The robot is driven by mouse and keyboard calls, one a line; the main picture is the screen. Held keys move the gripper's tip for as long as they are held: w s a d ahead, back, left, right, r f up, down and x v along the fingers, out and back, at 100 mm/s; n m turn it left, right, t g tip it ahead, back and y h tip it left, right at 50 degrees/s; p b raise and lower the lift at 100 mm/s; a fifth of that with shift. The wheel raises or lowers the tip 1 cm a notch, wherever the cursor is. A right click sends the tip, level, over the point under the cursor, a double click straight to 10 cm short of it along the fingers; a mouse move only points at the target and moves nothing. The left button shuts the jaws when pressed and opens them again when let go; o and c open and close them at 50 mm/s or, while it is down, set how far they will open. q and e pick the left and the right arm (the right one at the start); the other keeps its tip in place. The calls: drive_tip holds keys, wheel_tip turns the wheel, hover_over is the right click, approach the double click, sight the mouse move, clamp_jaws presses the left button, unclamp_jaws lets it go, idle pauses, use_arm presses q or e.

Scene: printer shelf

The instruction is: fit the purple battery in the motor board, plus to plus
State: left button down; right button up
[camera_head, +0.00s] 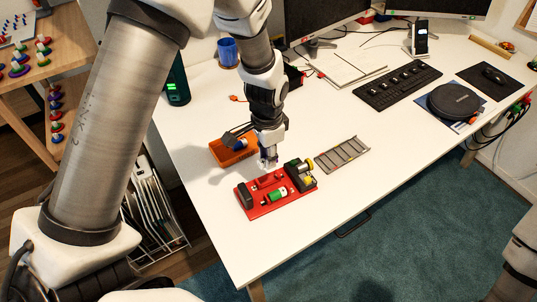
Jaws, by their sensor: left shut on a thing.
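The red motor board (256,210) lies on the white table near its front edge. It carries a green-and-white battery (277,196), a dark block at its left end and darker parts with a yellow piece at its right end. My left gripper (267,163) points down over the back edge of the board. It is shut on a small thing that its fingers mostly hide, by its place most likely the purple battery. I cannot make out the battery's colour or its plus end. My right gripper is out of view.
An orange tray (219,152) stands just behind and left of the board, partly behind my left gripper. A grey slotted strip (343,155) lies to the right. The table front right is clear.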

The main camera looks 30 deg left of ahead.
use_arm(q)
drive_tip(key=shift+d+f, duration=0.1)
drive_tip(key=shift+f, duration=0.1)
drive_tip(key=shift+w+f+b, duration=0.1)
drive_tip(key=shift+f+b, duration=0.9)
drive_tip(key=shift+f, duration=1.35)
drive_tip(key=shift+r+p, duration=0.1)
drive_tip(key=shift+p, duration=0.3)
drive_tip(key=shift+f, duration=0.7)
